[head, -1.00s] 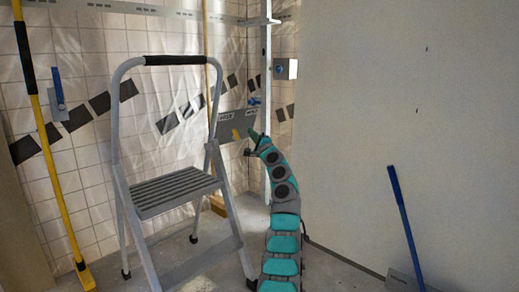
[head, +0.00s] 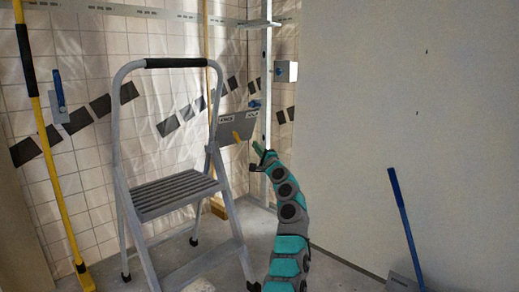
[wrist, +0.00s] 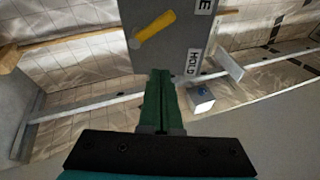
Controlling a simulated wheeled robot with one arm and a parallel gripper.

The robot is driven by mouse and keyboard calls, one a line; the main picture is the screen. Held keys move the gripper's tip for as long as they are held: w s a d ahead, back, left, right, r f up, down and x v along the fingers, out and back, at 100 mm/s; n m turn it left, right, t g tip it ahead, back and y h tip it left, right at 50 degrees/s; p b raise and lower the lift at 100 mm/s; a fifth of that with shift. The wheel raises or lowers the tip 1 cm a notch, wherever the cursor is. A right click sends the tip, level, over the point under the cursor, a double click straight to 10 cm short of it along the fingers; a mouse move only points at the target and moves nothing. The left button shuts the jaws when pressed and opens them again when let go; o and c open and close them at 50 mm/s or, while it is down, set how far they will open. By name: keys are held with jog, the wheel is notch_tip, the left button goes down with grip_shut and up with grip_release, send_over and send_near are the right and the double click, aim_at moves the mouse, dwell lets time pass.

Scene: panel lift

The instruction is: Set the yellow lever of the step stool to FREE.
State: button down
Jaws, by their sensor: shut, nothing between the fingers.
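The step stool (head: 178,192) stands open, with a grey plate (head: 228,132) at its right side. The yellow lever (head: 237,135) is on this plate; it also shows in the wrist view (wrist: 153,27). There it slants from its pivot up and right, towards the label ending in E (wrist: 205,5), partly cut off by the frame, and away from the HOLD label (wrist: 193,62). My gripper (head: 257,147) is right of and below the lever, apart from it. In the wrist view its green fingers (wrist: 160,75) are together and empty, below the lever.
A metal upright (head: 267,80) with a small box (head: 286,71) stands behind the plate. A large pale panel (head: 400,120) fills the right. A blue-handled tool (head: 402,220) leans there. A yellow pole (head: 55,160) stands at left. Some floor between stool and panel is open.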

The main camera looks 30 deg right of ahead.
jog(key=shift+s+r, duration=0.1)
jog(key=shift+s, duration=0.85)
